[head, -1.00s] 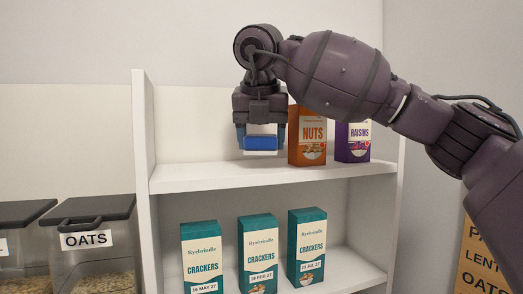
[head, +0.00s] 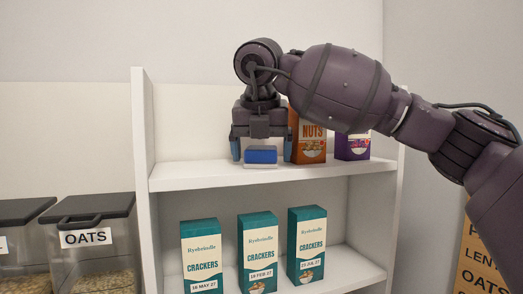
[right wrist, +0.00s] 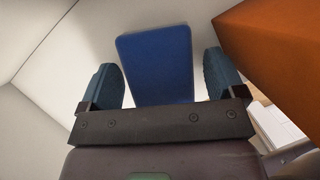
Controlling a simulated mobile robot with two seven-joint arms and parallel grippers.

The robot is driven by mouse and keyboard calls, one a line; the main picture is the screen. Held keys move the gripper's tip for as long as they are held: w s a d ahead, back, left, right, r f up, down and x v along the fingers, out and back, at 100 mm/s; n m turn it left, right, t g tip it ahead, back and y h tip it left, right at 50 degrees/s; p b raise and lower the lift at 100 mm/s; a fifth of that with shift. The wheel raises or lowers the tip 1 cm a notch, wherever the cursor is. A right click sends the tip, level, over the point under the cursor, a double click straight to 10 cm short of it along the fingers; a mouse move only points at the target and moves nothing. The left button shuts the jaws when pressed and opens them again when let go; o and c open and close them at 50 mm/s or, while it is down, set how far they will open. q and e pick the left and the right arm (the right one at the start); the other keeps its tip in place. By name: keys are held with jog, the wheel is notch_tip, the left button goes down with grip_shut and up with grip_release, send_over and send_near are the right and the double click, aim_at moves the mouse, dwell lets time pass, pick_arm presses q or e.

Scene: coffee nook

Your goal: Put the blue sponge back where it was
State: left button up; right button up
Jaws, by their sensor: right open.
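The blue sponge (head: 261,156) is on the upper shelf (head: 215,176), left of the nuts box. A pale strip shows under its blue face; I cannot tell if it is part of the sponge. My right gripper (head: 262,150) points down over it, open, with one finger on each side. In the right wrist view the sponge (right wrist: 157,62) lies between the spread fingers of the gripper (right wrist: 158,75), with gaps on both sides. My left gripper is not in view.
The orange nuts box (head: 309,143) stands close beside the right finger, with the purple raisins box (head: 352,147) farther right. Several teal cracker boxes (head: 257,252) stand on the lower shelf. An oats container (head: 92,245) is at the left. The upper shelf's left end is clear.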

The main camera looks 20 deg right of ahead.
jog(key=shift+r, duration=0.1)
jog(key=shift+r, duration=0.2)
jog(key=v, duration=1)
jog(key=shift+b, duration=0.4)
jog(key=shift+v, duration=0.85)
jog(key=shift+s, duration=0.1)
